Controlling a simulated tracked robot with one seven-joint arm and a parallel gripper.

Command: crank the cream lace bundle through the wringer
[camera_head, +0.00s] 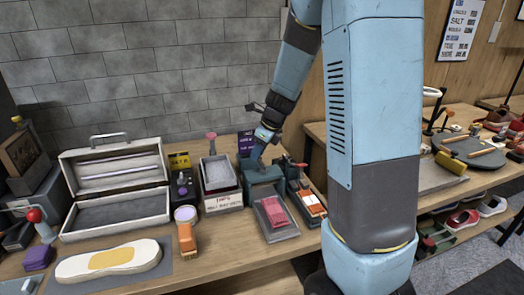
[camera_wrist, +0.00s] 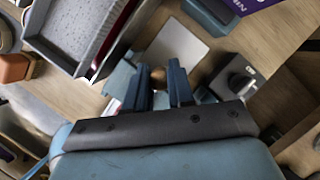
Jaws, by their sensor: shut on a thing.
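My gripper (camera_head: 259,153) is low over the bench at the teal wringer-like machine (camera_head: 262,176), at the back middle of the head view. In the wrist view my dark blue fingers (camera_wrist: 160,87) are shut on a small brown round knob (camera_wrist: 158,74), apparently a crank handle. A pale metal plate (camera_wrist: 178,43) lies just beyond the fingers. I cannot make out a cream lace bundle in either view. The rollers are hidden or too small to tell. A pink bundle (camera_head: 276,211) lies on a grey tray (camera_head: 281,232) in front of the machine.
A grey-lined bin (camera_head: 219,174) stands close left of my gripper; its wall also fills the upper left of the wrist view (camera_wrist: 88,22). An orange-and-white item (camera_head: 312,202) sits right.

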